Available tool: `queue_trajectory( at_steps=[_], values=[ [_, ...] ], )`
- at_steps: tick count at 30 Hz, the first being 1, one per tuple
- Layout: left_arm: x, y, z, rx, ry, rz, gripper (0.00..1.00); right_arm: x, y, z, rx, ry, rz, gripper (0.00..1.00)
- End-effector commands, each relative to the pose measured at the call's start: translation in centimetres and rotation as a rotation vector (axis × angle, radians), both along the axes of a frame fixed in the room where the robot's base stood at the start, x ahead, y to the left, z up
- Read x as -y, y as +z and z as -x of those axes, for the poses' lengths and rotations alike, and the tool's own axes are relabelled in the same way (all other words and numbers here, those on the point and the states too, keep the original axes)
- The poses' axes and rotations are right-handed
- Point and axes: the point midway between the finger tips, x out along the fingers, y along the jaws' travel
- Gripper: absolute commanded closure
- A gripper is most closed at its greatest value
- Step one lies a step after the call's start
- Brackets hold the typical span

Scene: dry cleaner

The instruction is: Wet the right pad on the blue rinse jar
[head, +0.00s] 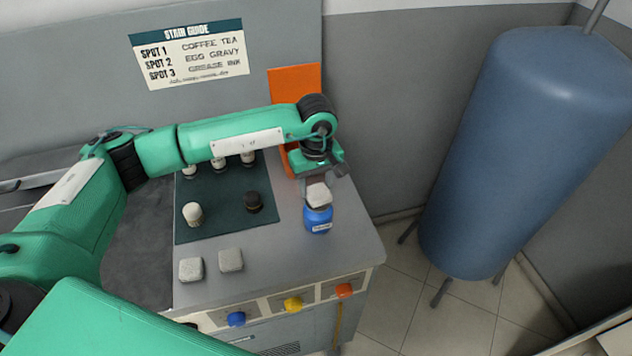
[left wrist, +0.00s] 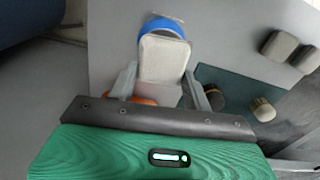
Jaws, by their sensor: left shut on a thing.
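The blue rinse jar (head: 318,222) stands near the right edge of the grey counter. A pale grey pad (head: 319,196) is at the top of the jar, covering its mouth. My left gripper (head: 321,181) is shut on this pad from behind. In the left wrist view the pad (left wrist: 163,58) sits between the fingers of my left gripper (left wrist: 161,88), with the blue jar rim (left wrist: 166,26) showing past its far end. Whether the pad touches the jar's inside is hidden. Two more pads, a left one (head: 191,269) and a right one (head: 231,260), lie at the counter's front. My right gripper is out of view.
A dark teal mat (head: 222,218) holds a white-topped bottle (head: 193,214), a dark-topped bottle (head: 254,202) and several others partly behind my arm. An orange panel (head: 293,84) stands at the back. A large blue tank (head: 520,150) is right of the counter.

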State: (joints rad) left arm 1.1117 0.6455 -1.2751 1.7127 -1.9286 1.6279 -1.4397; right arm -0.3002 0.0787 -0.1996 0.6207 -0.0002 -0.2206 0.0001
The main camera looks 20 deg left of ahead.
Motion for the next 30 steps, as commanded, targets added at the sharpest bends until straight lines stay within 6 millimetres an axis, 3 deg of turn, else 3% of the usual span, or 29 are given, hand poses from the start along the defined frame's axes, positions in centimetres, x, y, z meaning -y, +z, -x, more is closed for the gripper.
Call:
queue_trajectory(
  at_steps=[30],
  values=[
    [0.0,-0.9,0.0,0.0,0.0,0.0,0.68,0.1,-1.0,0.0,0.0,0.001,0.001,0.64]
  ],
)
